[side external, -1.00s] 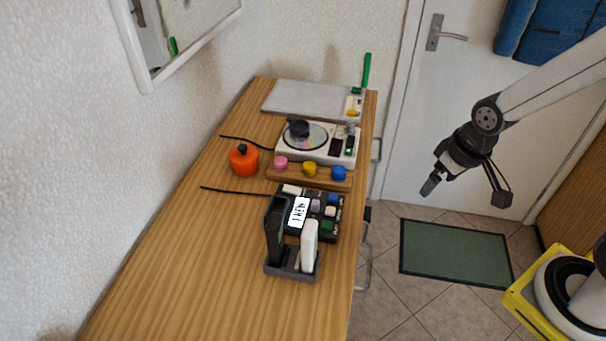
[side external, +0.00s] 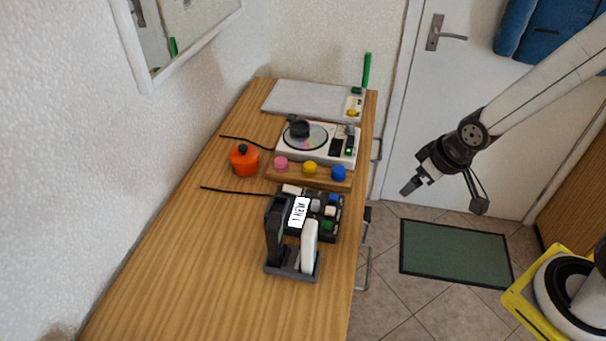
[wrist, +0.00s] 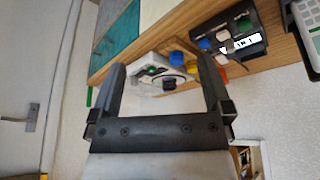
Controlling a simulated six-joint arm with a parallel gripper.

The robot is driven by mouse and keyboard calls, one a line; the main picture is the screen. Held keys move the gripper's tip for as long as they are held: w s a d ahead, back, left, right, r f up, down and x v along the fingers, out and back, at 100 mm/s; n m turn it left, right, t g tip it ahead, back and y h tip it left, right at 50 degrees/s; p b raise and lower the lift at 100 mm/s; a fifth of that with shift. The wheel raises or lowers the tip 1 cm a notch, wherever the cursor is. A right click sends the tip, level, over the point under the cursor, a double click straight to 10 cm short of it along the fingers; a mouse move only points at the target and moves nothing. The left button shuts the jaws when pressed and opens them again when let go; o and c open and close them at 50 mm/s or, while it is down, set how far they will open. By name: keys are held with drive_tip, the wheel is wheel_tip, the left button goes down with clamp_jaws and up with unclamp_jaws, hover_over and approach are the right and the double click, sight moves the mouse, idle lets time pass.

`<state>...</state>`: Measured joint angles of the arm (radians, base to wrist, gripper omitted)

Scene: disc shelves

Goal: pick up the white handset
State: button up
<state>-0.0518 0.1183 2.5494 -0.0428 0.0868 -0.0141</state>
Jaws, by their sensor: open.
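The white handset (side external: 309,246) stands upright in the right slot of a dark grey cradle (side external: 292,272) near the front of the wooden counter. A black handset (side external: 275,232) stands upright beside it in the left slot. My gripper (side external: 405,192) hangs in the air right of the counter, well apart from the handsets. In the wrist view my gripper (wrist: 160,78) is open, with nothing between its fingers.
Behind the cradle is a black button box (side external: 325,225) with a white label. Farther back are a wooden strip with coloured knobs (side external: 310,175), a disc player (side external: 318,143) and a grey board (side external: 305,99). An orange pot (side external: 243,159) stands left. The counter's front left is clear.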

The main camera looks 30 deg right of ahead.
sight(316, 236)
drive_tip(key=w+a+f+n+t+y, duration=0.4)
drive_tip(key=w+a+t, duration=0.1)
drive_tip(key=a, duration=0.4)
drive_tip(key=shift+s+a+f+n+t+y, duration=0.1)
drive_tip(key=shift+s+a+n+t+y, duration=0.5)
drive_tip(key=shift+s+a+y, duration=0.7)
drive_tip(key=shift+s+a+n+t+y, duration=0.65)
drive_tip(key=shift+a+y, duration=0.9)
drive_tip(key=shift+a, duration=0.6)
drive_tip(key=shift+s+a+f+n+t+y, duration=0.1)
drive_tip(key=shift+s+a+n+t+y, duration=0.45)
drive_tip(key=shift+s+a+y, duration=0.8)
drive_tip(key=shift+w+a, duration=0.25)
drive_tip(key=shift+a, duration=0.1)
drive_tip(key=shift+w, duration=0.1)
drive_tip(key=shift+x, duration=1.25)
drive_tip(key=shift+a, duration=0.15)
